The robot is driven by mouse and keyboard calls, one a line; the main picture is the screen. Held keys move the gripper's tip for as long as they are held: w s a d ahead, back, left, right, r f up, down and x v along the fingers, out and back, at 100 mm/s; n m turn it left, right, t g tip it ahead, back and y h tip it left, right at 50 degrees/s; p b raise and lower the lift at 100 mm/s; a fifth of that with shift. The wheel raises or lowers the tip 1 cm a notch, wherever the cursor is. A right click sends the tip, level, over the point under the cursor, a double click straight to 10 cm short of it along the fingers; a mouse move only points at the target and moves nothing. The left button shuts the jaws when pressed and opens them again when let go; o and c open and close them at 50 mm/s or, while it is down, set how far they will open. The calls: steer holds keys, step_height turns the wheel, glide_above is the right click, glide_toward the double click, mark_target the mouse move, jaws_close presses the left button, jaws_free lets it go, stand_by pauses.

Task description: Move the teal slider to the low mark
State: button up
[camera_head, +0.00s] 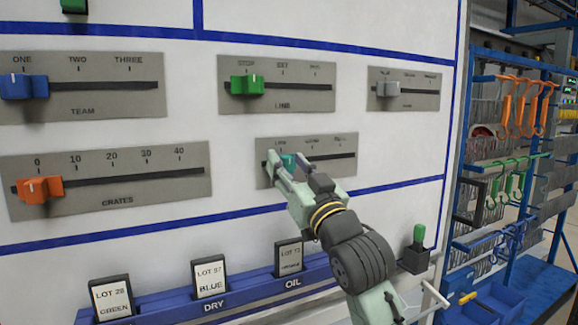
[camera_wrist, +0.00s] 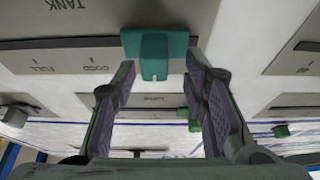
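The teal slider (camera_head: 289,160) sits on a grey plate (camera_head: 340,146) on the white board, toward the left end of its dark slot. My gripper covers part of it, and the labels above are too blurred to read surely, so its exact mark is unclear. In the wrist view the teal slider (camera_wrist: 156,52) is upright ahead of my gripper (camera_wrist: 158,72), roughly between the fingertips. The fingers are spread apart, one on each side. I cannot tell whether either finger touches it.
Other sliders share the board: blue (camera_head: 24,87), orange (camera_head: 39,189), green (camera_head: 247,85) and grey (camera_head: 388,89). Below stands a blue rack (camera_head: 235,303) with lot cards. A green-handled lever (camera_head: 419,236) is right of my arm. Hook racks (camera_head: 525,105) stand at the far right.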

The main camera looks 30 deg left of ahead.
steer(key=v, duration=1.2)
